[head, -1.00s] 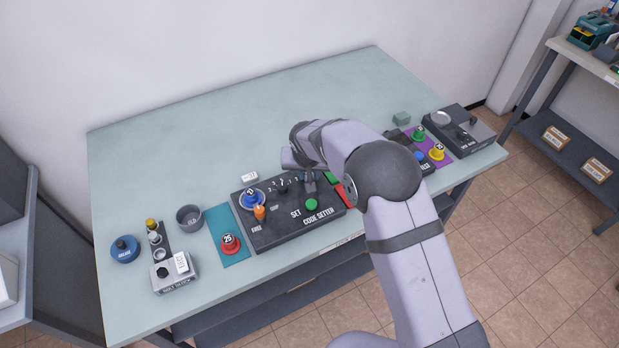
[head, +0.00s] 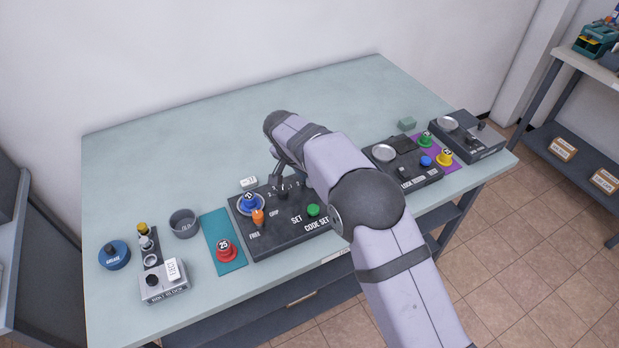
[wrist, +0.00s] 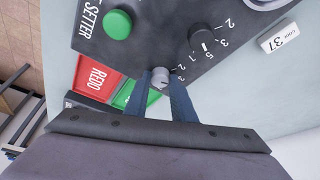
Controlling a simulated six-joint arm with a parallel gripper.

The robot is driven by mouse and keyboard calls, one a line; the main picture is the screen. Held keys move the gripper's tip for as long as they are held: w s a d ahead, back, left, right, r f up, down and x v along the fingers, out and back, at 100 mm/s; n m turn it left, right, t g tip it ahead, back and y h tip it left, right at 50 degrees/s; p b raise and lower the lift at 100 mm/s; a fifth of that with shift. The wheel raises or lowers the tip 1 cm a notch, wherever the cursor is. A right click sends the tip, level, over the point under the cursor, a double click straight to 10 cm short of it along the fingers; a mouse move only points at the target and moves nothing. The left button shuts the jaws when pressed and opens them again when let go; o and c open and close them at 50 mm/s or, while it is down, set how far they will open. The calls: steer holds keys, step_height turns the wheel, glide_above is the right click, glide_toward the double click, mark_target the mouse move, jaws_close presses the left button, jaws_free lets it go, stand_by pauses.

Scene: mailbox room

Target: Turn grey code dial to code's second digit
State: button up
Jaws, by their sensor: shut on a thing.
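The code setter (head: 268,243) is a dark panel in the middle of the table. In the wrist view the grey code dial (wrist: 160,73) sits on this panel beside printed digits, and its pointer setting is too small to read surely. My gripper (wrist: 163,84) has a finger on each side of the grey dial and is shut on it. In the head view my arm hides the grey dial and fingertips. A black dial (wrist: 202,37) stands beside it, with its own digits. A white code card (wrist: 278,39) behind the panel appears to read 31.
A green button (wrist: 117,24) and a red REDO plate (wrist: 96,78) lie near my gripper. The back of the table is clear.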

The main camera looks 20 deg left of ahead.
stand_by(0.3)
steer(key=o, duration=1.1)
steer(key=shift+c, duration=0.2)
steer(key=d+b+v, duration=0.1)
steer(key=v, duration=0.6)
steer(key=shift+a+r, duration=0.2)
steer(key=shift+a, duration=0.3)
